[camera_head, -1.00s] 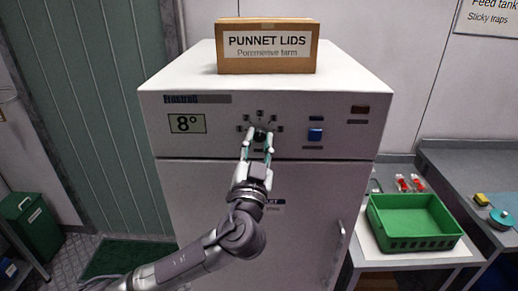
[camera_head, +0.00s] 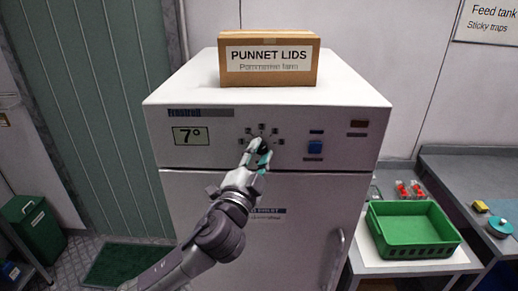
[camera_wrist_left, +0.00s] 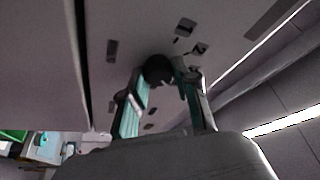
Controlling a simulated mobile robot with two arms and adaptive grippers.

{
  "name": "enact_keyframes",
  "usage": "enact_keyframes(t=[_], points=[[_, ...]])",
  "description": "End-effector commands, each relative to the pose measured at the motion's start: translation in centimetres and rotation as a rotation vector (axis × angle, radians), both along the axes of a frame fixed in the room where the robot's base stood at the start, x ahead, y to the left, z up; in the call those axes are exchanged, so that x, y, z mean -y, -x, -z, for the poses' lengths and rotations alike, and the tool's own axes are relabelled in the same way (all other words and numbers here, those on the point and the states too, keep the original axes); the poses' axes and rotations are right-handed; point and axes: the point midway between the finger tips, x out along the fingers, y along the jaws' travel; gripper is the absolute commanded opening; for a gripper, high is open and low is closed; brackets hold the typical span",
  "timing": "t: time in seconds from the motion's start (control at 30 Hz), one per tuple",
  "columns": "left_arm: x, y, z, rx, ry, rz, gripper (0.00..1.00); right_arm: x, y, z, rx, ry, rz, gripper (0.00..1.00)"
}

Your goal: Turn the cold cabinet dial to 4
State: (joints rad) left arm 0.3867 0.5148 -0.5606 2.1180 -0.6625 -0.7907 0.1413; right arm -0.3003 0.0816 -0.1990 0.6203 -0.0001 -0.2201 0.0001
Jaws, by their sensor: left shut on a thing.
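The cold cabinet (camera_head: 330,190) is a white box-like unit with a control panel along its top front. Its display (camera_head: 190,136) reads 7°. The dark round dial (camera_head: 262,144) sits mid-panel with small marks around it, too small to read. My left gripper (camera_head: 260,155) is shut on the dial, and its fingers hide part of it. In the left wrist view the dial (camera_wrist_left: 158,69) sits between the tips of the two teal-lined fingers. The gripper is rolled to one side. My right gripper is in neither view.
A blue button (camera_head: 315,147) is on the panel right of the dial. A cardboard box marked PUNNET LIDS (camera_head: 268,80) stands on the cabinet. A green crate (camera_head: 412,252) is on the bench at right. A door handle (camera_head: 337,250) is below.

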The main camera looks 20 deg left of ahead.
Motion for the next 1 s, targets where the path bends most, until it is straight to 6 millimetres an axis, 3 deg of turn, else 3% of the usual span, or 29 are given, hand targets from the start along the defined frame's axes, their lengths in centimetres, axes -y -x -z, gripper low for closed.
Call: enact_keyframes(t=[0.47,0.5,0.6,1.0], points=[[-0.04,0.00,-0.07,-0.001,-0.014,-0.001,0.00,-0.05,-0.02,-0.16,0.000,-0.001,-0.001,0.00],[-0.04,0.00,-0.07,-0.001,-0.014,-0.001,0.37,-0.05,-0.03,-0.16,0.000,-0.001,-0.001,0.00],[-0.03,0.00,-0.06,-0.001,-0.014,-0.001,0.54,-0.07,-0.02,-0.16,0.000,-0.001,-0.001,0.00],[0.00,0.60,0.22,-0.004,-0.013,0.001,0.55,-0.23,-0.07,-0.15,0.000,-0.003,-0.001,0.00]])
